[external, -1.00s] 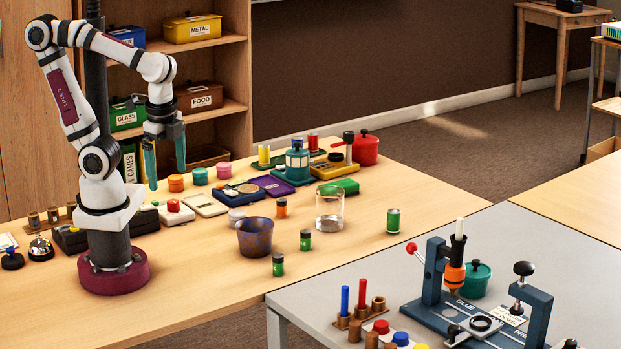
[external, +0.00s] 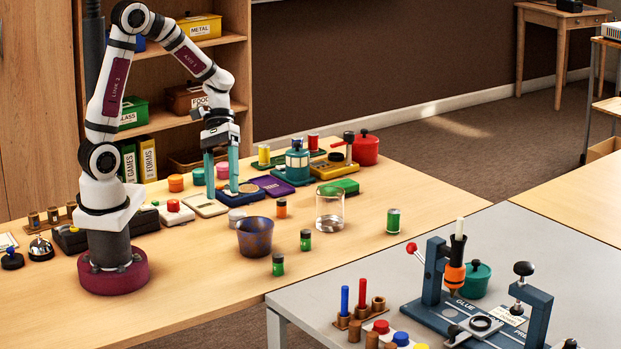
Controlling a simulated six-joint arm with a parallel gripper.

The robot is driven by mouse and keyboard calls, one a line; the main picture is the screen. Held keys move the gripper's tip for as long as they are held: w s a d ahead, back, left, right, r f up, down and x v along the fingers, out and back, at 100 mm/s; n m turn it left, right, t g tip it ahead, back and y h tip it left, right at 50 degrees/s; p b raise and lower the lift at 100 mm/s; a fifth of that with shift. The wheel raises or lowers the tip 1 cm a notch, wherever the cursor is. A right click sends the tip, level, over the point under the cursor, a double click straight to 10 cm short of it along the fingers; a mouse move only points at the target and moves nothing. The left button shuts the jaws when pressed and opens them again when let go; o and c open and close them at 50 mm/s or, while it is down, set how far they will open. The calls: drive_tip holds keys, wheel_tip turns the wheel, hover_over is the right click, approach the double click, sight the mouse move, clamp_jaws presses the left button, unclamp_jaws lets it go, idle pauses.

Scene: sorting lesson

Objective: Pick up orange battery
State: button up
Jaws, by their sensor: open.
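The orange battery (external: 281,208) is a small upright cylinder with a dark top, standing on the wooden table right of the purple-blue cup. My gripper (external: 221,192) is open and empty, pointing down with its teal fingers left of the battery and farther back, in front of the blue tray. It is apart from the battery. The battery is unobstructed in this view.
A dark cup (external: 255,236) and a glass beaker (external: 330,210) stand either side of the battery. Green batteries (external: 306,240) stand nearer the front.

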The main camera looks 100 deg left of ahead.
drive_tip(key=w+a+f+n+t, duration=0.1)
drive_tip(key=a+f+n+t, duration=0.15)
drive_tip(key=a+n, duration=0.2)
drive_tip(key=w+a+f+n+t, duration=0.1)
drive_tip(key=w+a+n+t, duration=0.1)
drive_tip(key=a+n+t, duration=0.3)
drive_tip(key=n+t+y, duration=0.4)
drive_tip(key=n+y, duration=0.3)
drive_tip(key=n, duration=0.7)
approach(292, 218)
drive_tip(key=shift+m, duration=0.25)
drive_tip(key=s+r, duration=0.5)
drive_tip(key=shift+d+r, duration=0.1)
drive_tip(key=shift+d, duration=0.05)
drive_tip(key=x, duration=1.5)
drive_tip(key=shift+w+a, duration=0.3)
clamp_jaws()
